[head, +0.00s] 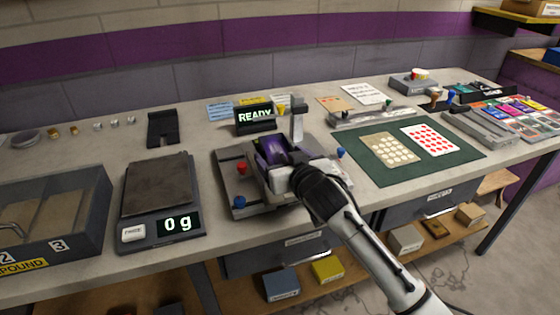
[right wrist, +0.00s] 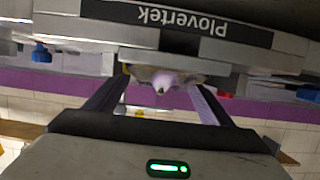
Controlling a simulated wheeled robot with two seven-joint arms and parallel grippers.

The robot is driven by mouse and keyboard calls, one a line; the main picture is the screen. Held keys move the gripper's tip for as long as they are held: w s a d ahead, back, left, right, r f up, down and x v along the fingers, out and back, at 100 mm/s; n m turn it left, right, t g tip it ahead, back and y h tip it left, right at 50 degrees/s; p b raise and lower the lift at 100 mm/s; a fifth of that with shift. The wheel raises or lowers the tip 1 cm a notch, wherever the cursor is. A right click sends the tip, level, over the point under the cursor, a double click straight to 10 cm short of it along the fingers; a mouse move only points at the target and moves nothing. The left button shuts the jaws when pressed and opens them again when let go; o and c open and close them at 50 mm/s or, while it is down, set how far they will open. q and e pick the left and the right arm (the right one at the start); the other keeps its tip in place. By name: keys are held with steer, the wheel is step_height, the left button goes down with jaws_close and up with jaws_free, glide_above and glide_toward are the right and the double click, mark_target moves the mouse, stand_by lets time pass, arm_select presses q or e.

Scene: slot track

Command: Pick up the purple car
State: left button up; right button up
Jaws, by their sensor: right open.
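The purple car (head: 270,151) shows as a dark purple shape on the grey slot-track device (head: 232,186), partly hidden by my right gripper (head: 277,168). In the right wrist view, a pale purple, rounded thing with a dark tip, apparently the car (right wrist: 164,79), lies between the two fingers of my right gripper (right wrist: 160,88). The fingers are apart, with visible gaps on both sides of it. I cannot tell whether either finger touches it. My left gripper is not in view.
A grey post (head: 297,124) rises close behind my gripper. A READY display (head: 255,117) stands behind the device. A scale (head: 157,185) stands left; a green mat (head: 369,170) with cards lies right.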

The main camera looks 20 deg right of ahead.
steer(key=c, duration=1.3)
steer(key=shift+o, duration=0.2)
steer(key=shift+r, duration=0.1)
